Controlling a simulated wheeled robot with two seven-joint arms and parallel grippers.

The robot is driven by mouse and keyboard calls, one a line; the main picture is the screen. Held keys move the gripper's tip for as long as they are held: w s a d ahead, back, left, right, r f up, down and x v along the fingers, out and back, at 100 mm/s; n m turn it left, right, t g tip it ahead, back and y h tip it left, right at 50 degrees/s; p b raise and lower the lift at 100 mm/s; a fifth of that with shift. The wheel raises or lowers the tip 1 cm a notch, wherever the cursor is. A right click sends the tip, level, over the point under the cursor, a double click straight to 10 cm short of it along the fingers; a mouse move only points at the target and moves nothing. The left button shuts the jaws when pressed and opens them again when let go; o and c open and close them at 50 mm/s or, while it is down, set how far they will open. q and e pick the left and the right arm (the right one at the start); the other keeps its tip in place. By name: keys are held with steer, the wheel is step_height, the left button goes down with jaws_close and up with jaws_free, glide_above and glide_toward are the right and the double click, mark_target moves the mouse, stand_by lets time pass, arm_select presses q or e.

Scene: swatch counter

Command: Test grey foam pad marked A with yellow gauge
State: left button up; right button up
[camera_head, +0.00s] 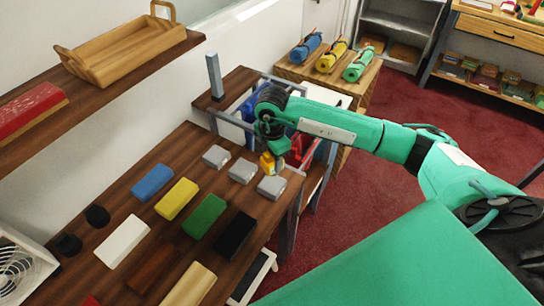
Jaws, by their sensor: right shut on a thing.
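Three grey foam pads lie in a row on the dark wooden counter: a far left one (216,156), a middle one (243,171) and a near right one (271,188). The letters on them are too small to read, so I cannot tell which is A. My right gripper (275,160) is shut on the yellow gauge (267,163). The gauge is just behind the near right pad and to the right of the middle pad. I cannot tell whether it touches either. My left gripper is not in view.
Blue (152,182), yellow (177,198), green (206,216), black (234,236) and white (122,241) blocks lie left and nearer. A grey post (215,76) stands behind the pads. A red object (296,152) is close to my right gripper.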

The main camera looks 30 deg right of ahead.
mark_target(272, 170)
steer(key=shift+f, duration=0.1)
steer(key=shift+f+b, duration=2.15)
steer(key=shift+f, duration=0.75)
steer(key=shift+f+b, duration=0.4)
steer(key=shift+f, duration=0.15)
steer(key=shift+r, duration=0.15)
steer(key=shift+r+p, duration=2.2)
steer(key=shift+r, duration=1.25)
